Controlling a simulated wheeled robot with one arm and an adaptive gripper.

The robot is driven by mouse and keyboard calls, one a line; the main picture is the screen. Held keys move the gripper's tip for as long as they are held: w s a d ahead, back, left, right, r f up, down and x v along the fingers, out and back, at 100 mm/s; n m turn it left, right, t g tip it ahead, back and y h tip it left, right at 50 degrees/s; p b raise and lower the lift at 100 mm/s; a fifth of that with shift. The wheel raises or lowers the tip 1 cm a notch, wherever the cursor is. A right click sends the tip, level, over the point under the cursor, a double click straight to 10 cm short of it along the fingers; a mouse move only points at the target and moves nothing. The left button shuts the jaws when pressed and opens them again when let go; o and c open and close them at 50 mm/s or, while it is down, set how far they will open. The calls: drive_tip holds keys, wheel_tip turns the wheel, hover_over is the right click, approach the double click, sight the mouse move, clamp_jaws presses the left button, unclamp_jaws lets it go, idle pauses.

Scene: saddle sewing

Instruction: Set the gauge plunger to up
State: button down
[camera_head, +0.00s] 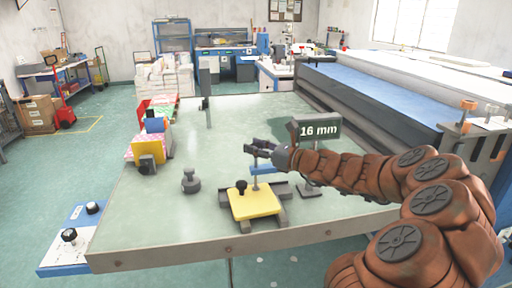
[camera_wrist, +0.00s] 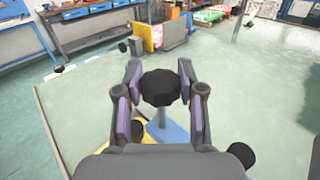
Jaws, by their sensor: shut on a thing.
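My gripper (camera_head: 262,150) reaches in from the right over the table, above the gauge. In the wrist view my gripper (camera_wrist: 158,85) has its fingers on either side of a round black knob (camera_wrist: 160,87), shut on it. The knob tops a thin grey plunger stem (camera_wrist: 161,118) that stands upright. The stem also shows in the head view (camera_head: 254,175), by a blue bar (camera_head: 264,169). A yellow block (camera_head: 255,204) with its own black knob (camera_head: 241,187) sits in a dark grey base below. The fingers hide most of the plunger knob in the head view.
A sign reading "16 mm" (camera_head: 318,130) stands right of the gauge, close to my arm. A grey weight-like piece (camera_head: 191,181) stands to the left. Colored boxes (camera_head: 151,152) stand farther left. The table's (camera_head: 225,125) middle and back are largely clear.

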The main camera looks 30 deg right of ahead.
wheel_tip(320, 180, up, 4)
drive_tip(key=p, duration=0.3)
drive_tip(key=shift+r, duration=0.25)
drive_tip(key=c, duration=0.7)
unclamp_jaws()
drive_tip(key=shift+o, duration=0.2)
drive_tip(key=v, duration=1.2)
drive_tip(key=shift+f, duration=0.1)
